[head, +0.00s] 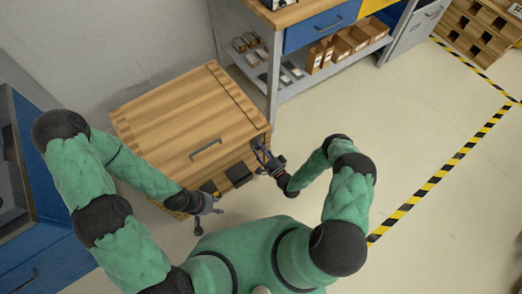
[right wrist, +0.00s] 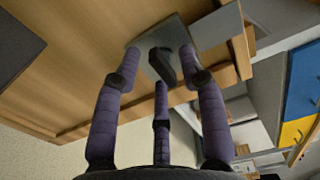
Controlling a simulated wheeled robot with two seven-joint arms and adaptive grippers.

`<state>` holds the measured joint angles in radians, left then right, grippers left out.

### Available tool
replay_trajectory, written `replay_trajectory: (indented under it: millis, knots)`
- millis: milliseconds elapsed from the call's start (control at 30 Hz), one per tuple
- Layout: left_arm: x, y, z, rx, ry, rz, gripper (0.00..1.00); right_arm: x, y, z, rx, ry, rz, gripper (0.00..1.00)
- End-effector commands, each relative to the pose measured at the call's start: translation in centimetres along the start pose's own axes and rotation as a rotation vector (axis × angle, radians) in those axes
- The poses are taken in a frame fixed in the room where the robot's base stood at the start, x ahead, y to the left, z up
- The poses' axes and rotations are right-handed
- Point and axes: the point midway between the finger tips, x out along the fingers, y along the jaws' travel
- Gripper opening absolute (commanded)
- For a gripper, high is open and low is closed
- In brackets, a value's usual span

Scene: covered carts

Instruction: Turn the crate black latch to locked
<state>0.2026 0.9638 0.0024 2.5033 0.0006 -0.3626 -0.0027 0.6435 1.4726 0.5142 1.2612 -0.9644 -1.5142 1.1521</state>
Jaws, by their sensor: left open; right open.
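The wooden crate (head: 180,105) stands closed on the floor, with a dark bar handle (head: 205,148) on its lid. Dark fittings sit along its near side, one (head: 239,174) near the right corner and another (head: 209,187) beside my left gripper. In the right wrist view a black latch lever (right wrist: 161,66) stands on a grey plate (right wrist: 172,35) on the wood. My right gripper (head: 266,156) is open at the crate's right corner; its fingers spread around the lever, contact unclear. My left gripper (head: 207,204) is open and empty near the crate's front left. The latch's exact setting cannot be told.
A workbench (head: 302,15) with a lower shelf of small boxes (head: 340,45) stands behind the crate. A blue cabinet (head: 40,245) is at the left. Open floor lies to the right, crossed by yellow-black tape (head: 440,172).

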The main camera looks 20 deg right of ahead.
Motion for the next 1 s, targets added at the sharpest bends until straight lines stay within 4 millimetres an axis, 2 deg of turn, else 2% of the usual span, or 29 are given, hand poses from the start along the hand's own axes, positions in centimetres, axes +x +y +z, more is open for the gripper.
replay_trajectory:
  millis: [100, 133, 267, 300, 667, 1000]
  knots:
    - [-0.02, 0.01, 0.0, 0.0, 0.0, 0.0, 0.41, -0.01, -0.01, 0.0, 0.0, 0.0, 0.0, 0.41]
    - [-0.02, 0.01, 0.0, 0.0, 0.0, 0.0, 0.41, -0.02, -0.01, 0.0, 0.0, 0.0, 0.0, 0.38]
    - [-0.02, 0.01, 0.0, 0.0, 0.0, 0.0, 0.41, -0.03, 0.0, 0.0, 0.0, 0.0, 0.0, 0.02]
    - [-0.02, 0.01, 0.0, 0.0, 0.0, 0.0, 0.41, -0.03, 0.0, 0.0, 0.0, 0.0, 0.0, 0.0]
    - [-0.01, 0.0, 0.0, 0.0, 0.0, 0.0, 0.41, -0.05, 0.02, 0.03, 0.027, 0.0, 0.001, 0.0]
    - [-0.01, 0.0, 0.0, 0.0, 0.0, 0.0, 0.41, -0.07, 0.03, 0.14, 0.227, 0.0, 0.002, 0.0]
